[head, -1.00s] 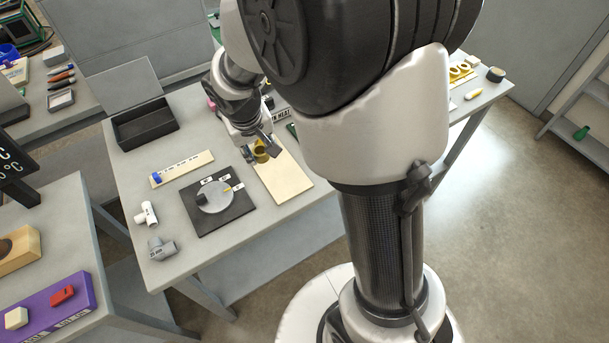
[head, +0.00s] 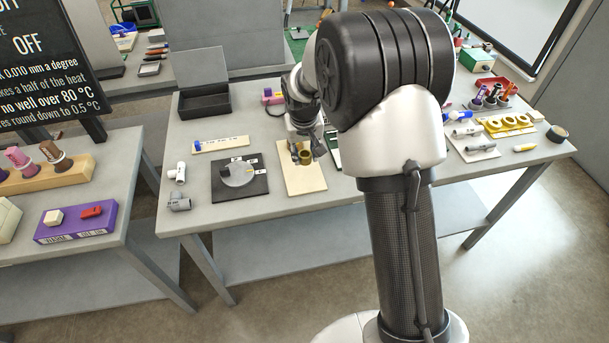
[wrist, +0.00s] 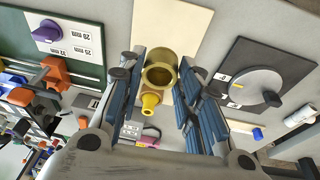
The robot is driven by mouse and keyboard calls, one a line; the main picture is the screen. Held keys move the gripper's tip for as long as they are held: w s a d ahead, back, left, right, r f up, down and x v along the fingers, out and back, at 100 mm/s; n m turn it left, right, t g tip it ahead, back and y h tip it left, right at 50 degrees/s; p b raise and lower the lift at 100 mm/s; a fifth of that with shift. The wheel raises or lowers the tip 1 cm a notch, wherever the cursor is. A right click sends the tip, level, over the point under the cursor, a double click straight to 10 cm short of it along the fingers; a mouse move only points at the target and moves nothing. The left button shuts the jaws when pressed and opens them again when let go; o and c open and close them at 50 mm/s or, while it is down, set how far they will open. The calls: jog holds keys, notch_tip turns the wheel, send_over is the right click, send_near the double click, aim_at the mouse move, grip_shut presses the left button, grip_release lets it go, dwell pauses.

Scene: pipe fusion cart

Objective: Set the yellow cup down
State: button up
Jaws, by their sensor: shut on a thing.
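The yellow cup (head: 305,157) is a dull gold-yellow ring-shaped cup over the far part of a cream board (head: 304,183) on the grey bench. In the wrist view the cup (wrist: 160,72) shows its round open mouth, with a small yellow spout or handle toward my palm. My gripper (wrist: 158,68) is shut on the cup, one blue-padded finger at each side. In the head view my gripper (head: 306,142) comes down over the cup and partly hides it. I cannot tell whether the cup's base touches the board.
Left of the board is a dark plate with a grey dial (head: 239,174). A black open tray (head: 205,104) stands behind. Grey and white pipe fittings (head: 179,202) lie at the bench's left edge.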

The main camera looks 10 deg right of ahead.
notch_tip(320, 180, down, 9)
jog(key=shift+r+b, duration=0.2)
jog(key=shift+b, duration=0.85)
jog(key=shift+f, duration=0.15)
jog(key=o, duration=1.2)
jog(key=shift+c, duration=0.2)
jog(key=s+d+p+v, duration=0.1)
jog(key=s+p+v, duration=0.1)
jog(key=v, duration=1)
jog(key=s+d+f+p+v, duration=0.1)
jog(key=s+v, duration=0.1)
jog(key=v, duration=0.9)
jog(key=s+r+t, duration=0.1)
jog(key=s+r, duration=0.2)
jog(key=s, duration=1)
jog(key=s+r, duration=0.4)
jog(key=s, duration=0.9)
jog(key=shift+t+y, duration=0.4)
